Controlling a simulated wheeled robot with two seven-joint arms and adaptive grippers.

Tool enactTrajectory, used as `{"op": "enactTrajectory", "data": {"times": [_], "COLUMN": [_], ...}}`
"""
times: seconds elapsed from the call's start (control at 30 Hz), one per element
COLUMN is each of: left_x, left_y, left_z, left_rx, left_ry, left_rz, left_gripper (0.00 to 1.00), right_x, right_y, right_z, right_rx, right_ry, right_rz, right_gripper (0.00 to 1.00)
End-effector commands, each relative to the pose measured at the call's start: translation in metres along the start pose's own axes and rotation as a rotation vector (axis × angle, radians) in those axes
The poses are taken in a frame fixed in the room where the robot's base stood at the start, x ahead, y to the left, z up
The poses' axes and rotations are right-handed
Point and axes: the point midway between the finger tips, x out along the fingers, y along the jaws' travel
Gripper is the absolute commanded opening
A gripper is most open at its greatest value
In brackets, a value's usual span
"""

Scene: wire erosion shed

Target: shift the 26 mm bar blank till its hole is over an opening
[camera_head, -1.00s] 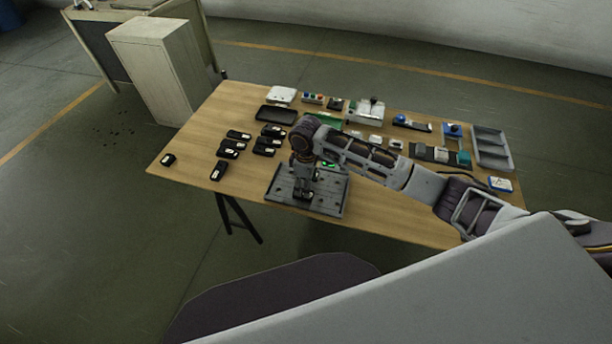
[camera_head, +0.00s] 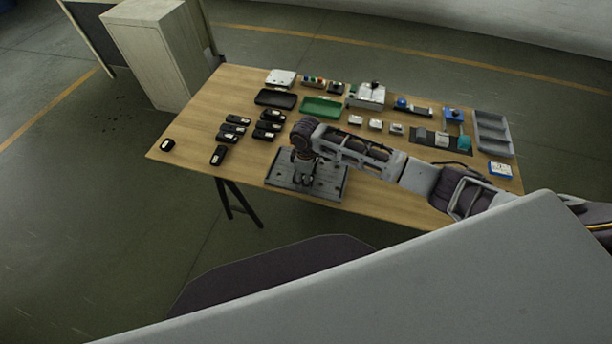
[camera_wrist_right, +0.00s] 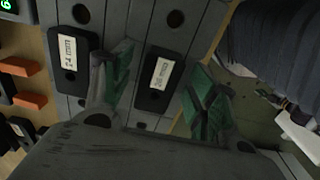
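The 26 mm bar blank (camera_wrist_right: 158,82) is a black bar with a white label, lying on the grey slotted plate (camera_wrist_right: 122,22) in the right wrist view. A dark round hole shows near its lower end. A round opening in the plate shows beyond its upper end, apart from it. My right gripper (camera_wrist_right: 160,88) has green-padded fingers, one on each side of this blank, with gaps visible. In the head view my right gripper (camera_head: 304,180) is low over the grey plate (camera_head: 332,188) and hides part of it. My left gripper is not in view.
A black 24 mm blank (camera_wrist_right: 70,62) lies on the plate left of the 26 mm one. Several black labelled pieces (camera_head: 233,128) lie on the wooden table (camera_head: 200,135) to the left.

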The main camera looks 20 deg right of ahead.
Motion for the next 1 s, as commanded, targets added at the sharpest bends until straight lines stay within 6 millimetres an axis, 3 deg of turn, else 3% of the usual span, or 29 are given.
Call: {"op": "enactTrajectory", "data": {"times": [0.07, 0.4, 1.0], "left_x": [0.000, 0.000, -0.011], "left_y": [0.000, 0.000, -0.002], "left_z": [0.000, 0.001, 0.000], "left_rx": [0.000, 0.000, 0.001], "left_ry": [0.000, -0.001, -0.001], "left_rz": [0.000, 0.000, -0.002], "left_gripper": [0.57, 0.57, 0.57], "right_x": [0.000, 0.000, -0.001], "right_y": [0.000, 0.000, 0.002], "right_z": [0.000, 0.000, 0.006], "right_rx": [0.000, 0.000, 0.002], "right_ry": [0.000, 0.000, -0.002], "right_rz": [0.000, 0.000, 0.000], "right_gripper": [0.45, 0.02, 0.00]}}
